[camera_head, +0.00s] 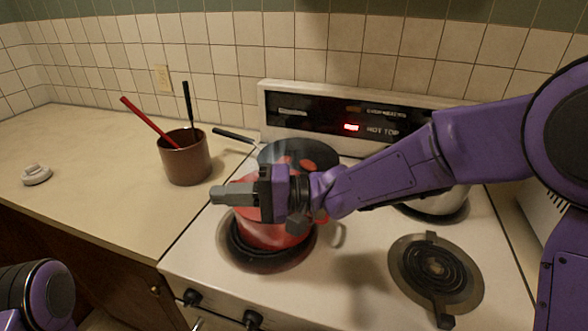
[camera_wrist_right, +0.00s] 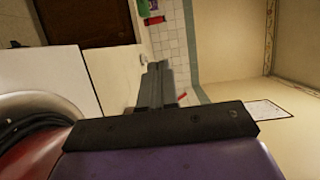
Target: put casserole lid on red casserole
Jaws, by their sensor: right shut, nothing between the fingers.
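The red casserole (camera_head: 272,234) stands on the front left burner in the head view, its upper part largely hidden by my right gripper. My right gripper (camera_head: 218,195) is in front of and over the casserole, fingers pointing left, shut and empty; contact with the pot cannot be told. Its closed fingers (camera_wrist_right: 158,68) also show in the right wrist view, with the red casserole wall (camera_wrist_right: 38,158) at lower left. A pale, see-through patch shows beside the gripper over the pot; I cannot tell whether it is the casserole lid. My left gripper is out of view.
A frying pan (camera_head: 232,135) with orange pieces sits behind the casserole. A metal pot (camera_head: 438,203) stands at the back right. A brown utensil crock (camera_head: 186,160) and a small white object (camera_head: 36,175) are on the left counter. The front right burner (camera_head: 436,268) is bare.

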